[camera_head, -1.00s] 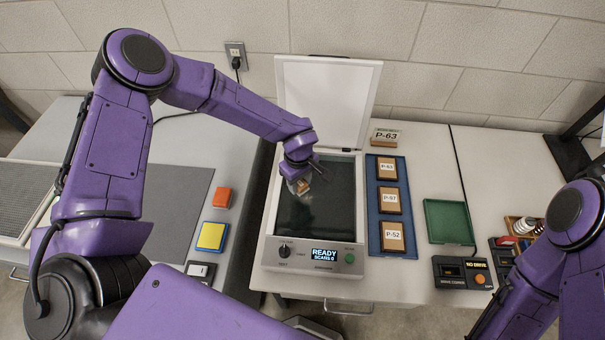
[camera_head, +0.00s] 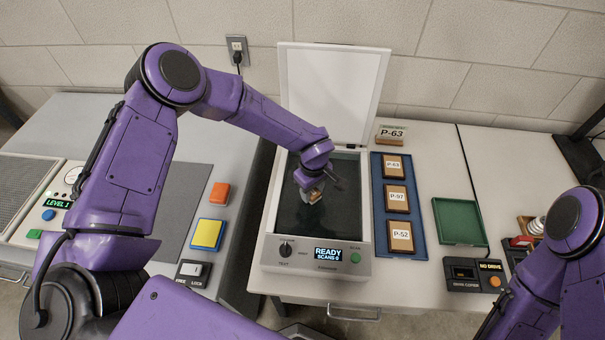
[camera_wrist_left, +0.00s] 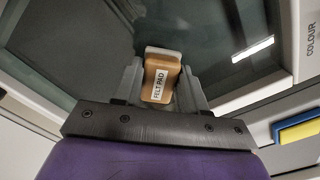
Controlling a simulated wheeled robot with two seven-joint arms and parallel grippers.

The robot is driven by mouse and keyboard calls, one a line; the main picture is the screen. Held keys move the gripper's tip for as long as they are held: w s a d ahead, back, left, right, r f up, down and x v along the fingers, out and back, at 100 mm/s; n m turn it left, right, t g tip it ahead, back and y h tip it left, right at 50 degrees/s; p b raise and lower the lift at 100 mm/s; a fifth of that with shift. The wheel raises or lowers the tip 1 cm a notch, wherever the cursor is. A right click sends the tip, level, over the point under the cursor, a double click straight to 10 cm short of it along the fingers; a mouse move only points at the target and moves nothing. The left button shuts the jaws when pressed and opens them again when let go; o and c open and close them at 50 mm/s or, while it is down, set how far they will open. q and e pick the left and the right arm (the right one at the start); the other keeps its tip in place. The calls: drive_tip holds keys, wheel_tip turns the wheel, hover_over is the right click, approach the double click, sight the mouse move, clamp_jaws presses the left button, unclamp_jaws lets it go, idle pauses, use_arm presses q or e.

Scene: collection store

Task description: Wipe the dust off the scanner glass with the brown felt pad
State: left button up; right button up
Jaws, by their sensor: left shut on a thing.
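The scanner (camera_head: 315,266) stands on the table with its white lid (camera_head: 336,95) raised. Its dark glass (camera_head: 310,222) faces up, and its display reads READY. My left gripper (camera_head: 313,195) is over the middle of the glass, shut on the brown felt pad (camera_head: 316,192). In the left wrist view the felt pad (camera_wrist_left: 162,80), labelled FELT PAD, sits between the two fingers with a pale edge at its far end. I cannot tell whether it touches the glass. Dust is hard to make out. My right arm shows at the lower right, its gripper out of frame.
Right of the scanner, a blue tray (camera_head: 390,250) holds three labelled brown plates. Beyond it are a green tray (camera_head: 459,222) and a drive copier (camera_head: 470,274). Left are an orange block (camera_head: 219,193), a yellow-topped blue block (camera_head: 208,234) and a grey mat (camera_head: 183,205).

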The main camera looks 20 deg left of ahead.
use_arm(q)
drive_tip(key=shift+d+f, duration=0.1)
drive_tip(key=shift+d, duration=0.4)
drive_tip(key=shift+w+d+f+b, duration=0.1)
drive_tip(key=shift+d+b, duration=0.15)
drive_tip(key=shift+b, duration=0.25)
drive_tip(key=shift+a+r+p, duration=0.4)
drive_tip(key=shift+a+p, duration=0.05)
drive_tip(key=a, duration=0.1)
drive_tip(key=s+a+p, duration=0.1)
drive_tip(key=a, duration=0.1)
drive_tip(key=shift+s+a+f, duration=0.1)
drive_tip(key=shift+s, duration=0.05)
drive_tip(key=shift+s+a+r+p, duration=0.15)
drive_tip(key=shift+r+p, duration=0.1)
drive_tip(key=shift+p, duration=0.3)
drive_tip(key=shift+r+p, duration=0.4)
drive_tip(key=shift+r, duration=0.5)
wheel_tip(320, 180, up, 4)
drive_tip(key=p, duration=0.3)
drive_tip(key=shift+f, duration=0.15)
drive_tip(key=shift+r+p, duration=0.85)
drive_tip(key=shift+r, duration=0.15)
